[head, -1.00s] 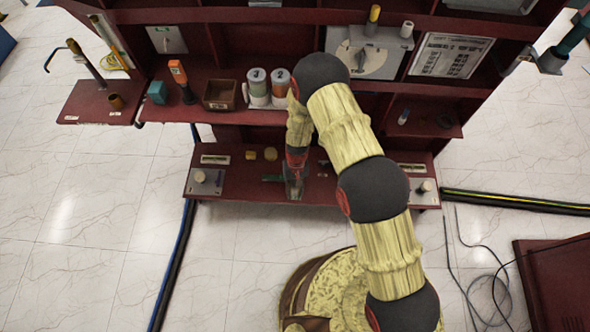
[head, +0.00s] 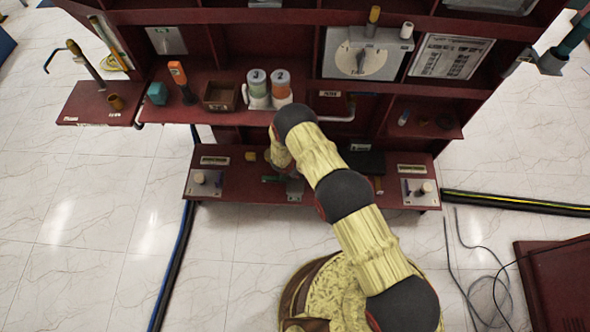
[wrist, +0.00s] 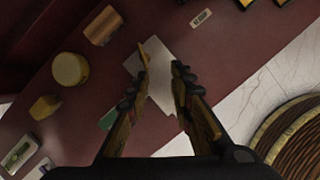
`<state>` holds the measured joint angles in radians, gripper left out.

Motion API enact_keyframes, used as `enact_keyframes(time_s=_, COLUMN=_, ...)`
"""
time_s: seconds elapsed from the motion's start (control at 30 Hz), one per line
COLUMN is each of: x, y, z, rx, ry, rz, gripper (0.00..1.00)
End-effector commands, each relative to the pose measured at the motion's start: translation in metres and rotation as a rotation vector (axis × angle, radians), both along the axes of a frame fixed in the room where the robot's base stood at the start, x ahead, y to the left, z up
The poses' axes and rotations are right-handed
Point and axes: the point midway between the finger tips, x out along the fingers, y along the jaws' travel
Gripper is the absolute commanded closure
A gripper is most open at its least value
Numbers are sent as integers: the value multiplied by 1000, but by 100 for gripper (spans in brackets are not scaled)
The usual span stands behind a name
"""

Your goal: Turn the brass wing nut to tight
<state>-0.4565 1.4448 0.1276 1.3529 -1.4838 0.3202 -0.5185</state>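In the wrist view, my gripper (wrist: 160,78) is open, with a gap between its two dark fingertips. A thin brass-coloured piece (wrist: 143,53), perhaps a wing of the wing nut, stands at the left fingertip. I cannot tell whether they touch. Behind the fingers is a pale plate (wrist: 155,95) on the dark red lower shelf (wrist: 220,60). In the head view the plate (head: 295,189) shows beside my arm, but my arm hides the nut and the fingertips. Nothing is clearly held between the fingers.
In the wrist view, a round yellow knob (wrist: 70,69), a smaller yellow piece (wrist: 43,107) and a brown block (wrist: 103,25) stand left of the fingers. A green piece (head: 272,179) lies near the plate. Two jars (head: 257,88) (head: 280,88) stand on the shelf above.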

Motion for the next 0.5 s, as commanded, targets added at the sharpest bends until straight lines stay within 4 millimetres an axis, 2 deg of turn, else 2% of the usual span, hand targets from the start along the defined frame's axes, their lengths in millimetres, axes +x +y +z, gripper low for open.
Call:
enact_keyframes(time_s=0.03, x=9, y=6, z=3, rx=-10, ry=-8, rz=78, gripper=77)
enact_keyframes(time_s=0.1, x=16, y=10, z=5, rx=-26, ry=-9, rz=172, gripper=77)
enact_keyframes(time_s=0.2, x=19, y=14, z=5, rx=-45, ry=-3, rz=264, gripper=77)
enact_keyframes(time_s=0.37, x=22, y=12, z=-6, rx=-51, ry=1, rz=280, gripper=77)
enact_keyframes(time_s=0.5, x=29, y=8, z=-26, rx=-50, ry=0, rz=277, gripper=77)
